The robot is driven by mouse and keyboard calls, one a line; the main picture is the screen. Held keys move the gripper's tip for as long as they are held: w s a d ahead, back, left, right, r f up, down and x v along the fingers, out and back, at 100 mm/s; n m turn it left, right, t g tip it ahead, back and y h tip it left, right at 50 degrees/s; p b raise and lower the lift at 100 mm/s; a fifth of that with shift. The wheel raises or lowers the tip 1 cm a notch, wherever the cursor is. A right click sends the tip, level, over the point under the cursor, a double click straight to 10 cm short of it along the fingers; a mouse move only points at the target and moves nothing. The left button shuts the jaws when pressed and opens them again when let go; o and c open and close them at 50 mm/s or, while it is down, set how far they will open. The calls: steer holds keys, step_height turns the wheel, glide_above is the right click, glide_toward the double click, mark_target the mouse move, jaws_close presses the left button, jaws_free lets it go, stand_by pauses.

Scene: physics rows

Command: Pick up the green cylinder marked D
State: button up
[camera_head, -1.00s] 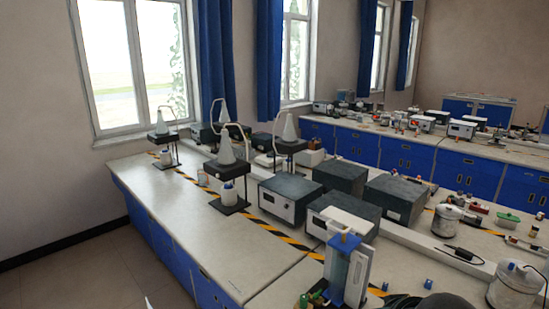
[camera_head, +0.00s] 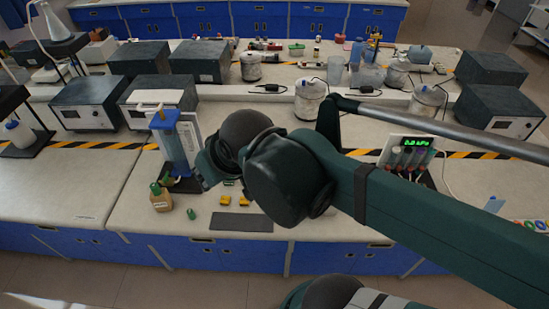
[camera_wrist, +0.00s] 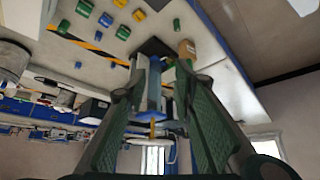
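In the head view a small green cylinder (camera_head: 191,213) stands on the near bench, just right of a brown bottle (camera_head: 160,200) with a green cap. In the wrist view this appears to be the green cylinder (camera_wrist: 177,25) beside the brown bottle (camera_wrist: 187,48). Other green pieces (camera_wrist: 122,32) lie among blue and yellow ones. No letter D is legible on any of them. My gripper (camera_wrist: 161,66) has its two fingers apart and nothing held between them. The blue-topped stand shows beyond the gap. In the head view my arm hides most of the gripper.
The blue-topped clear stand (camera_head: 174,145) rises close to my gripper, behind the bottle. Yellow blocks (camera_head: 244,201) and a dark flat mat (camera_head: 241,222) lie right of the cylinder. Grey instrument boxes (camera_head: 85,104) stand farther back. The bench's left front is clear.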

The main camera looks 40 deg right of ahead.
steer(key=w+d+f+m+g+h+b, duration=0.1)
steer(key=w+d+f+m+g, duration=0.1)
steer(key=w+d+f+m, duration=0.35)
steer(key=w+d+f+m+g+h+b, duration=0.1)
steer(key=w+d+f+m+h, duration=0.15)
steer(key=w+d, duration=0.65)
steer(key=w+d+f+m+g, duration=0.1)
steer(key=d+f+m+g, duration=0.2)
steer(key=d+f, duration=1.4)
steer(key=d+m+h+b, duration=0.1)
steer(key=d+m, duration=0.1)
steer(key=m, duration=0.2)
steer(key=shift+w, duration=0.15)
steer(key=shift+x, duration=1.25)
steer(key=shift+s+b+x, duration=0.2)
steer(key=shift+b+x, duration=0.55)
steer(key=shift+x, duration=1.85)
